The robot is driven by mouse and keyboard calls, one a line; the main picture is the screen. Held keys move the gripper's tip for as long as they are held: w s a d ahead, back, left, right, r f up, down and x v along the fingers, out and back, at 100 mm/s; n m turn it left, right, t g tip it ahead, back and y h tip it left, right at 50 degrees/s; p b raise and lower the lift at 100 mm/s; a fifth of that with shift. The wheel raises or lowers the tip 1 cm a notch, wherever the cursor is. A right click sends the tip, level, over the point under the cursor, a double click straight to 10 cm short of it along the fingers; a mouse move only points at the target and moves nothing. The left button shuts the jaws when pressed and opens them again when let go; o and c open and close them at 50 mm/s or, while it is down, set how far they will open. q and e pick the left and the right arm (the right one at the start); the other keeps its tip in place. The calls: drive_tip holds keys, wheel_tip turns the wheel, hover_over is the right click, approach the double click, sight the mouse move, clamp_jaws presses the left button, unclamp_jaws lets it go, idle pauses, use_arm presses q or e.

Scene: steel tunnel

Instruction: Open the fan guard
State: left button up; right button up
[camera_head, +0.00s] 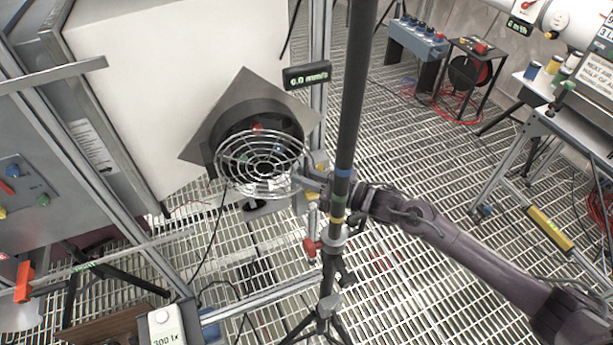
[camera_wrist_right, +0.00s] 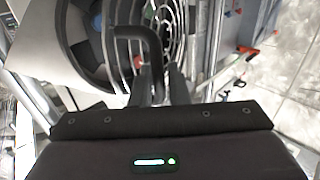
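The fan guard (camera_head: 262,165) is a round silver wire grille in front of the dark fan housing (camera_head: 235,112), which sits on a tilted grey square plate. The guard stands at an angle to the housing, its lower side away from it, so it looks partly swung out. My right gripper (camera_head: 308,180) is at the guard's right edge. In the right wrist view, a dark bent handle (camera_wrist_right: 150,40) runs down between the fingers of my right gripper (camera_wrist_right: 160,85), which look closed about it; the grille's rings (camera_wrist_right: 172,28) show behind. My left gripper is not in view.
A dark upright pole (camera_head: 350,90) on a tripod stands right beside my right gripper, in front of my arm. A small display (camera_head: 307,75) hangs by the housing's upper right. A white cabinet (camera_head: 150,70) is behind. Open grating floor (camera_head: 430,170) lies to the right.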

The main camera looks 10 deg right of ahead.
drive_tip(key=b+v, duration=0.2)
drive_tip(key=v, duration=0.5)
drive_tip(key=shift+s+d, duration=0.25)
drive_tip(key=shift+f, duration=0.1)
